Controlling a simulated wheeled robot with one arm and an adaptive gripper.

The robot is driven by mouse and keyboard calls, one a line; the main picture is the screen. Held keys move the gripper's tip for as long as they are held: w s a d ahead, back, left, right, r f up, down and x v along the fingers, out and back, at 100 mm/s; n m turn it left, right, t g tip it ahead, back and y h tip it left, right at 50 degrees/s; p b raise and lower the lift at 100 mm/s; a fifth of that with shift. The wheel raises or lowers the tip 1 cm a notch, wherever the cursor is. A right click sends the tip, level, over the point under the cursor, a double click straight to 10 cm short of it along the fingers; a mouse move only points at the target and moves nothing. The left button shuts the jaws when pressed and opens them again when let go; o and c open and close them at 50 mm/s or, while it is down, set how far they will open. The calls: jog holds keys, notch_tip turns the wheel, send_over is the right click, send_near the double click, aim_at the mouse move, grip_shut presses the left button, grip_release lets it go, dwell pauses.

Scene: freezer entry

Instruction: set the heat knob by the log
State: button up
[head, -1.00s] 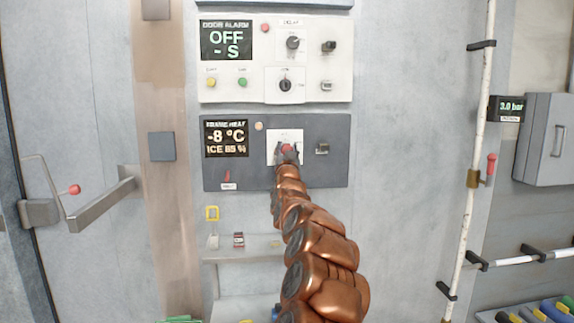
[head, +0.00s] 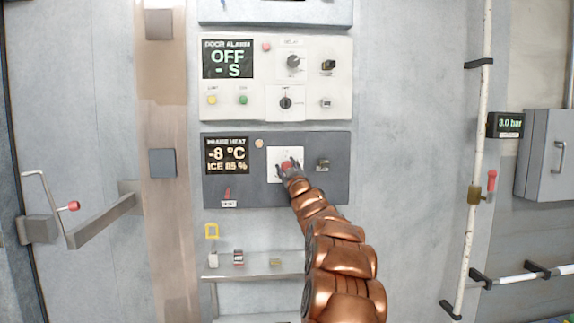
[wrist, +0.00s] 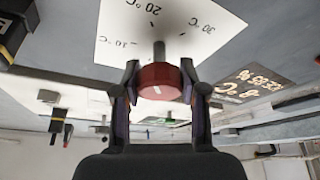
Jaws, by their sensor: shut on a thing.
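The red heat knob (wrist: 160,80) sits on a shaft in front of a white dial plate (wrist: 205,28) marked in °C, with 20 and 30 legible. In the head view the knob (head: 287,167) shows on the dark frame heat panel (head: 237,190). My gripper (wrist: 160,92) is shut on the knob, with one finger on each side. It also shows in the head view (head: 288,168). The frame heat display (head: 227,155) reads -8 °C and ICE 85 %. I see no log, and the knob's pointer is too small to read.
The white door alarm panel (head: 275,98) with its own knobs is just above. A black switch (head: 323,164) stands right of the dial. A small shelf (head: 262,268) holds small items below. A pipe (head: 470,150) runs down the right.

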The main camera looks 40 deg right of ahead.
jog(key=shift+n, duration=0.3)
jog(key=o, duration=1.2)
jog(key=shift+c, duration=0.2)
jog(key=shift+s, duration=0.1)
jog(key=v, duration=1.1)
jog(key=shift+s, duration=0.4)
jog(key=shift+a+f, duration=0.1)
jog(key=shift+a, duration=0.05)
jog(key=shift+w+a, duration=0.1)
